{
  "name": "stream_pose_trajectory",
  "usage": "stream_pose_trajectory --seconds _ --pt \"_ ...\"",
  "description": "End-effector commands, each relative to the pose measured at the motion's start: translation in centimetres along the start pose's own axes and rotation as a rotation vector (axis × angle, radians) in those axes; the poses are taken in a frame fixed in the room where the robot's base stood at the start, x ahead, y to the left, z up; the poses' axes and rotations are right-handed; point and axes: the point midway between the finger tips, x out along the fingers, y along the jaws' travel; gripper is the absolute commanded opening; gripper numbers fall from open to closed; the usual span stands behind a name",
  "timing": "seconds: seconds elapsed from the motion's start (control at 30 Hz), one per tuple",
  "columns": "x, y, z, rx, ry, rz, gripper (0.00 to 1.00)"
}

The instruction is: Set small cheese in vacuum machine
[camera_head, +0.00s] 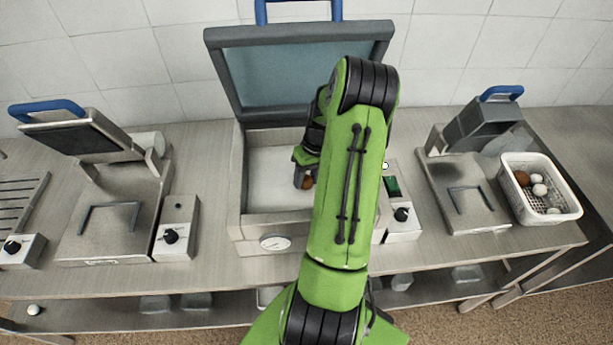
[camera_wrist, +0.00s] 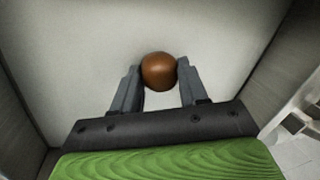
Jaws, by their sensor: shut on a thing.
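The vacuum machine (camera_head: 240,205) stands in the middle of the counter with its lid (camera_head: 290,68) raised. My gripper (camera_head: 305,178) is inside its chamber, partly hidden by my green arm. A small round brown cheese (camera_head: 308,183) is between the fingertips. In the wrist view my gripper (camera_wrist: 158,80) is shut on the brown cheese (camera_wrist: 159,70), with the pale chamber floor (camera_wrist: 90,50) beneath. I cannot tell whether the cheese touches the floor.
A white perforated basket (camera_head: 546,214) with brown and white balls sits at the right. Machines with raised tops stand at the left (camera_head: 105,230) and right (camera_head: 465,205). A control box (camera_head: 402,222) sits beside the vacuum machine. A white ball (camera_head: 33,309) lies on the lower shelf.

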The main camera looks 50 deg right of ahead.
Motion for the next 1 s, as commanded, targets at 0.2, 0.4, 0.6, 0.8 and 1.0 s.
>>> stream_pose_trajectory --seconds 0.2,0.4,0.6,0.8,1.0 --pt "0.3 0.0 0.0 -0.001 0.0 -0.001 0.57" --pt "0.3 0.1 0.0 0.001 0.0 0.001 0.69" --pt "0.3 0.1 0.0 0.002 0.0 0.001 0.69" --pt "-0.6 0.1 0.0 0.002 0.002 0.003 0.69" --pt "-5.7 0.1 -0.1 0.001 0.006 0.005 0.69"
